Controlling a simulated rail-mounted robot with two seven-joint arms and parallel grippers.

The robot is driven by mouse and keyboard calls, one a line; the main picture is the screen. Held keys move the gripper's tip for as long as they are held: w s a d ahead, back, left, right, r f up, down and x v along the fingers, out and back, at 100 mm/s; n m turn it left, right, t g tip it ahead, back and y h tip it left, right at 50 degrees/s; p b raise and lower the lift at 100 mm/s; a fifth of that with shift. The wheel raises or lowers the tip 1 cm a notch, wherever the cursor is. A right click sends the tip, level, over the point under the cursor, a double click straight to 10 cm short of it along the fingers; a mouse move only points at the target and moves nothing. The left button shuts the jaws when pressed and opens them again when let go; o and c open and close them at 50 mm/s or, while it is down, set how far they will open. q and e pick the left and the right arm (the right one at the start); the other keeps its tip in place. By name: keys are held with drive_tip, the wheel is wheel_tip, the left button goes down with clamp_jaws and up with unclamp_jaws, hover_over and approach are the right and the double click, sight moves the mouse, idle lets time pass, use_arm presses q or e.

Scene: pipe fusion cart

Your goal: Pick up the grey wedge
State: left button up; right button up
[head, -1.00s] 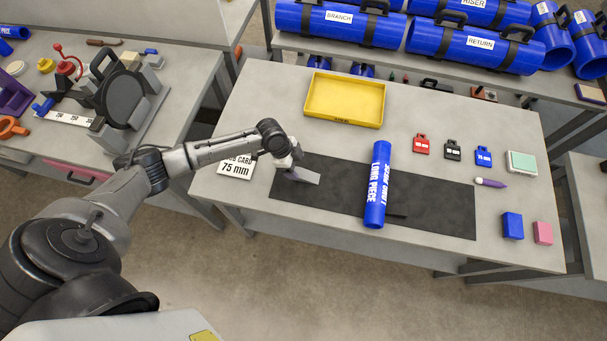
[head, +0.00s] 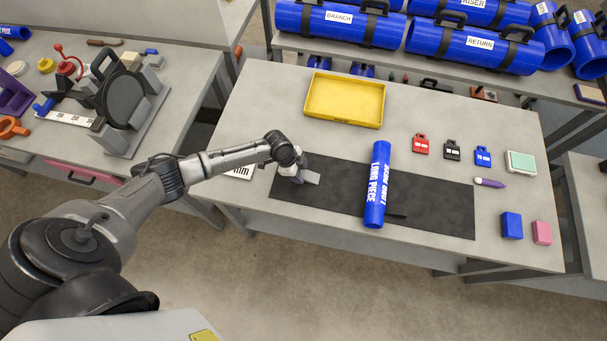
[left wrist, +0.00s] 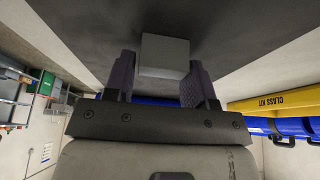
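The grey wedge (head: 311,178) is at the left part of the dark mat (head: 440,215) in the head view, partly hidden by my left gripper (head: 296,176). In the left wrist view the wedge (left wrist: 165,55) shows as a pale grey block between the two dark fingers of my left gripper (left wrist: 162,75). The fingers are apart, one on each side of it, and I see no clear squeeze on it. Whether they touch it is hard to tell. My right gripper is in neither view.
A blue long-piece pipe (head: 377,185) lies across the mat to the right. A yellow tray (head: 345,120) is behind the mat. A white card (head: 240,172) is partly under my left forearm. Red (head: 421,144), black (head: 452,150) and blue (head: 483,156) tags lie at the right.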

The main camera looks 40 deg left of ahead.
use_arm(q)
drive_tip(key=c, duration=0.7)
drive_tip(key=shift+c, duration=0.2)
